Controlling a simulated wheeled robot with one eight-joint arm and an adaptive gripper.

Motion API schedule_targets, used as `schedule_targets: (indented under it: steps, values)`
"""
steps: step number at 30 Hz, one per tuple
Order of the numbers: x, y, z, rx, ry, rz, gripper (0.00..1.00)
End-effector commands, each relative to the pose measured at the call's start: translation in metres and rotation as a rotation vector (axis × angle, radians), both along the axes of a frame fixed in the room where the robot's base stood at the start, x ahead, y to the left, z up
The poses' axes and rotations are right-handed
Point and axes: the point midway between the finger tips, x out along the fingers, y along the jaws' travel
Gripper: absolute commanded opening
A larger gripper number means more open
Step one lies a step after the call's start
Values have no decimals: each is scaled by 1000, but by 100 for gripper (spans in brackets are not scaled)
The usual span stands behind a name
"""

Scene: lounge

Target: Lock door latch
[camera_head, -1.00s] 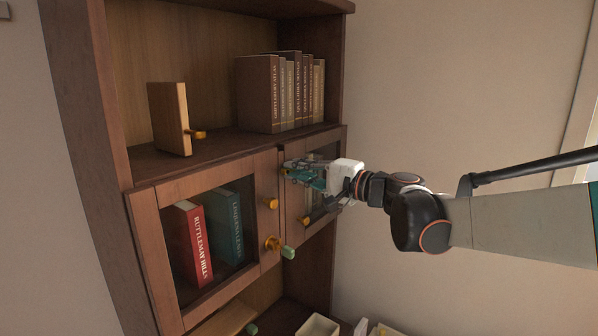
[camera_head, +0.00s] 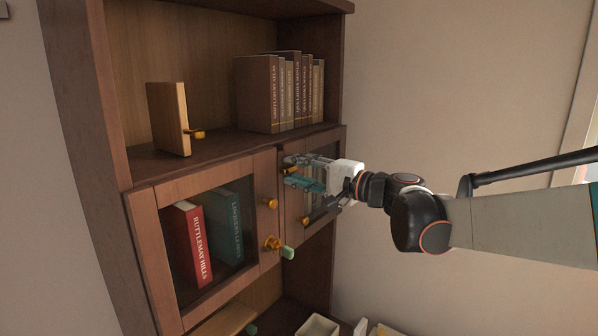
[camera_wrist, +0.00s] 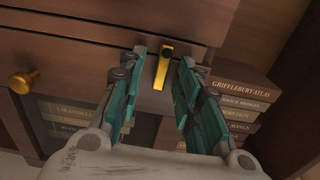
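A small gold latch (camera_wrist: 163,66) is on the cabinet's wood front, at the upper edge of the right door (camera_head: 327,151). In the wrist view it stands between my two teal fingers, with space on both sides. My gripper (camera_wrist: 158,85) is open and does not grip it. In the head view my gripper (camera_head: 303,172) is at the right door, with the gold latch (camera_head: 290,170) just showing between its fingers. The gripper hides part of that door.
Gold knobs are on the left door (camera_head: 271,203) and right door (camera_head: 305,221). Books (camera_head: 262,93) and a wooden block with a gold peg (camera_head: 170,118) stand on the shelf above. A red book (camera_head: 190,240) shows behind the left door's glass. A pale bin (camera_head: 318,326) is below.

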Motion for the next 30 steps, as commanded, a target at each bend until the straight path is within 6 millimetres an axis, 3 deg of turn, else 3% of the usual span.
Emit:
schedule_targets:
  steps: [5,18,30]
  values:
    - [-11,-15,0,0,0,-2,32]
    - [-62,-81,0,0,0,-4,32]
    - [-73,-94,0,0,0,0,32]
